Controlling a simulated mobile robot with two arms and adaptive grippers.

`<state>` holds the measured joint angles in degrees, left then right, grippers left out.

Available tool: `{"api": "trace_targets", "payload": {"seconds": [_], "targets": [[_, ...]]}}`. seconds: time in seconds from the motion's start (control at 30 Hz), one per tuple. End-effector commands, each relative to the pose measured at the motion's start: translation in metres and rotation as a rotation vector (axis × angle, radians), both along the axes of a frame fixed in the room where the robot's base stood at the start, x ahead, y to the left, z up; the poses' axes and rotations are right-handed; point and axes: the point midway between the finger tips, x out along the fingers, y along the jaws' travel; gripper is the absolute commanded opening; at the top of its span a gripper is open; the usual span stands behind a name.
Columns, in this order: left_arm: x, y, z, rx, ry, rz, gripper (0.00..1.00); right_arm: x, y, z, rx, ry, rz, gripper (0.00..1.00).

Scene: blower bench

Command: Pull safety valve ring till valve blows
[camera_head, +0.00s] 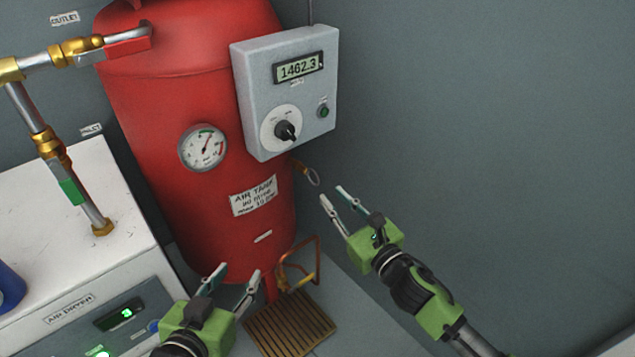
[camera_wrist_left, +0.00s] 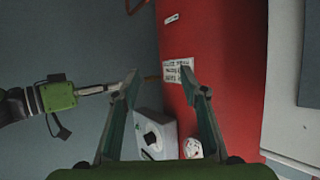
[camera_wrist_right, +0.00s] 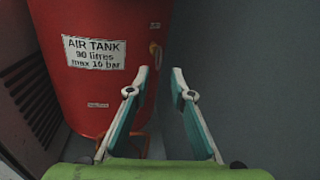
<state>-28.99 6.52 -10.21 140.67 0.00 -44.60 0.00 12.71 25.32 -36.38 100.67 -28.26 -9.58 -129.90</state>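The safety valve with its pull ring (camera_head: 312,177) sticks out from the right side of the red air tank (camera_head: 190,90), just below the grey control box. In the right wrist view the ring (camera_wrist_right: 157,54) hangs at the tank's right edge, a little beyond the fingertips. My right gripper (camera_head: 333,194) is open and empty, just below and right of the ring, not around it. It also shows in the right wrist view (camera_wrist_right: 163,70). My left gripper (camera_head: 237,272) is open and empty in front of the tank's lower part.
A grey control box (camera_head: 250,90) with display and knob sits on the tank. A pressure gauge (camera_head: 203,148) is left of it. A white air dryer (camera_head: 70,210) stands at left. A drain pipe (camera_head: 316,255) and slatted grate (camera_head: 290,322) lie below. The right side is free.

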Motion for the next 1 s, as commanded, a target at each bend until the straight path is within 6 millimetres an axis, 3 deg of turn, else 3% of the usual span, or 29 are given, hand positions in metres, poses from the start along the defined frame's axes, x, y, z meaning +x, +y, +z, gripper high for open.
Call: {"api": "trace_targets", "payload": {"seconds": [0.2, 0.5, 0.9, 0.93, 1.0], "targets": [[0.018, -0.010, 0.038, -0.048, -0.196, -0.013, 0.40, 0.040, 0.022, -0.001, 0.002, 0.000, 0.000, 0.21], [0.026, -0.018, 0.081, -0.097, -0.388, -0.025, 0.40, 0.069, 0.039, -0.001, 0.002, 0.001, -0.001, 0.21], [0.027, -0.019, 0.091, -0.106, -0.427, -0.027, 0.40, 0.074, 0.042, -0.001, 0.001, 0.002, 0.000, 0.21], [0.027, -0.019, 0.091, -0.106, -0.427, -0.027, 0.40, 0.074, 0.042, -0.001, 0.001, 0.002, 0.000, 0.19], [0.027, -0.019, 0.091, -0.106, -0.426, -0.027, 0.40, 0.074, 0.042, -0.001, 0.001, 0.002, 0.000, 0.01]]}}
